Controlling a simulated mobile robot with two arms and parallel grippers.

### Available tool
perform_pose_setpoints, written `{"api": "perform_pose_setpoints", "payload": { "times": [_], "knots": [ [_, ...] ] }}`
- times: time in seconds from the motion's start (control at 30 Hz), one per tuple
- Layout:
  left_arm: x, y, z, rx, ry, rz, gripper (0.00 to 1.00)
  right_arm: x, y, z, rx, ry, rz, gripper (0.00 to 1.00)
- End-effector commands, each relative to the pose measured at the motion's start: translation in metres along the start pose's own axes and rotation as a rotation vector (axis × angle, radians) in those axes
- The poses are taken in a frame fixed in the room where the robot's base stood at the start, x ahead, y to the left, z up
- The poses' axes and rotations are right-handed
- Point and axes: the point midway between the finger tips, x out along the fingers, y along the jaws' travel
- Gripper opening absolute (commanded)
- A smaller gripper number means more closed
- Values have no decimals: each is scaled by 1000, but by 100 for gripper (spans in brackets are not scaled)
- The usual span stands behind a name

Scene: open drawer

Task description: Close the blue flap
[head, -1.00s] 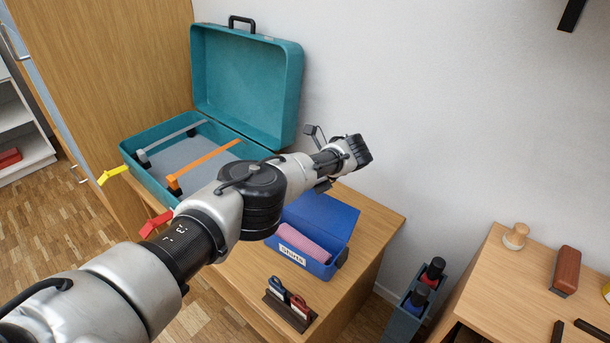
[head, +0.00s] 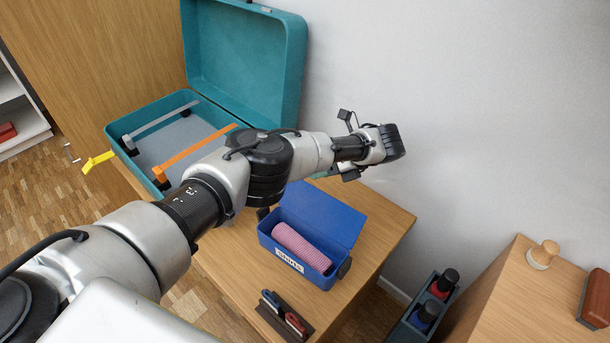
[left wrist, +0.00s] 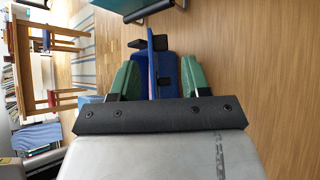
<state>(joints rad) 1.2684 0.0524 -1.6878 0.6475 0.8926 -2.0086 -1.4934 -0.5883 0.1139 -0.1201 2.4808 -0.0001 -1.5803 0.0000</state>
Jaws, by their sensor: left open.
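The blue box (head: 327,281), with a "SHIRTS" label, stands on the wooden cabinet top. Its blue flap (head: 336,218) is up and leans back toward the wall, leaving the box open. A pink rolled cloth (head: 300,246) lies inside. My left arm reaches across above and behind the box; its gripper fingers are mostly hidden behind the arm in the head view. In the left wrist view my left gripper (left wrist: 159,80) is open, its green fingers apart, with the blue box (left wrist: 174,66) seen between and beyond them. Contact with the flap cannot be told. My right gripper is out of view.
An open teal suitcase (head: 285,70) stands at the back left, with a yellow tab (head: 97,162) at its side. A holder with tools (head: 285,315) sits in front of the box. The white wall is close behind. A bottle caddy (head: 418,318) is lower right.

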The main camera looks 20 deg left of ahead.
Motion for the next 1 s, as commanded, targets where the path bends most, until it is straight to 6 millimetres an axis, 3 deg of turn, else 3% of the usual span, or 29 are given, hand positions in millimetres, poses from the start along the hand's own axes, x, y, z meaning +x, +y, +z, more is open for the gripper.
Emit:
{"api": "perform_pose_setpoints", "payload": {
  "times": [0.1,0.3,0.67,1.0],
  "knots": [
    [24,0,0,1,0,1,47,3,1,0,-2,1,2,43],
    [45,0,0,1,0,-1,47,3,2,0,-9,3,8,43],
    [51,0,0,1,0,-1,47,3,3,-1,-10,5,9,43],
    [51,0,0,0,0,-1,0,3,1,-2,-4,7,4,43]
  ]
}}
